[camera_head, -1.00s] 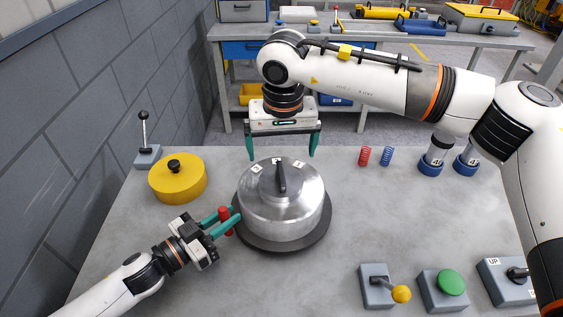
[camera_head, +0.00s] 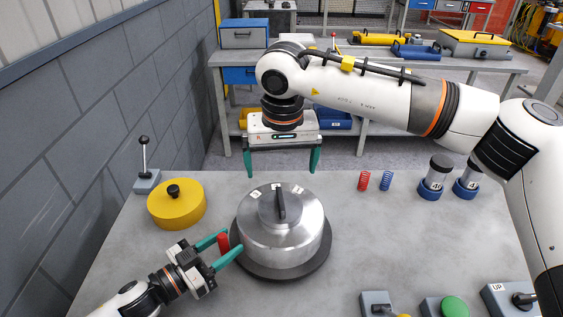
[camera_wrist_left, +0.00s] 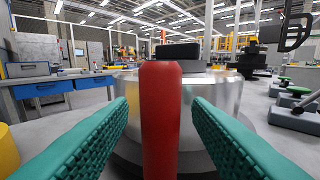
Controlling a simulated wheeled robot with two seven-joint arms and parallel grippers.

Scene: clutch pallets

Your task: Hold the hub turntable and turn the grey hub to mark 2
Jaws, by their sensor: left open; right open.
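The grey hub (camera_head: 262,232) is a metal drum with a dark pointer bar on a raised cap and small white mark labels on top. It sits on the dark round turntable (camera_head: 285,272). The turntable's red handle (camera_head: 223,243) stands upright at its left side. My left gripper (camera_head: 226,247) is open with its teal fingers on either side of the red handle. The left wrist view shows the handle (camera_wrist_left: 161,115) between the open fingers, with gaps on both sides. My right gripper (camera_head: 282,168) is open, pointing down above and behind the hub, apart from it.
A yellow round lid (camera_head: 177,207) and a grey lever box (camera_head: 146,182) stand at the left. Control boxes, one with a green button (camera_head: 455,307), line the front right. The table's middle right is clear.

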